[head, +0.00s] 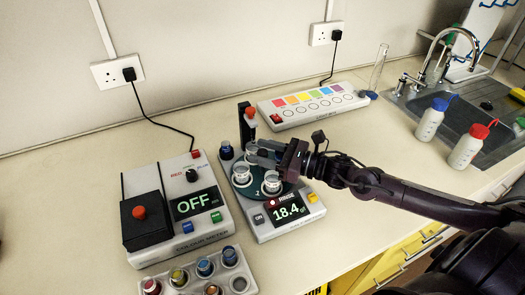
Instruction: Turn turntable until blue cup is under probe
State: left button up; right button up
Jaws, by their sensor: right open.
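The dark round turntable (246,188) sits on a white device in the middle of the bench and carries several cups. A cup with dark blue contents (226,151) stands at its left rear edge. Clear or whitish cups (272,183) stand at the front and left. The probe (249,113) is a dark upright post with a red top, behind the turntable. My right gripper (262,152) is open, low over the rear right of the turntable, and hides part of it. I cannot tell whether it touches a cup. My left gripper is out of view.
The device display (289,211) reads 18.4. A colour meter (185,212) showing OFF stands to the left. A vial tray (205,275) lies in front. A colour-strip box (312,105) is behind. Bottles and a sink (470,115) are at the right.

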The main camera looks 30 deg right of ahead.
jog(key=shift+w+a, duration=0.15)
jog(key=shift+w, duration=0.05)
jog(key=shift+c, duration=0.5)
grip_shut()
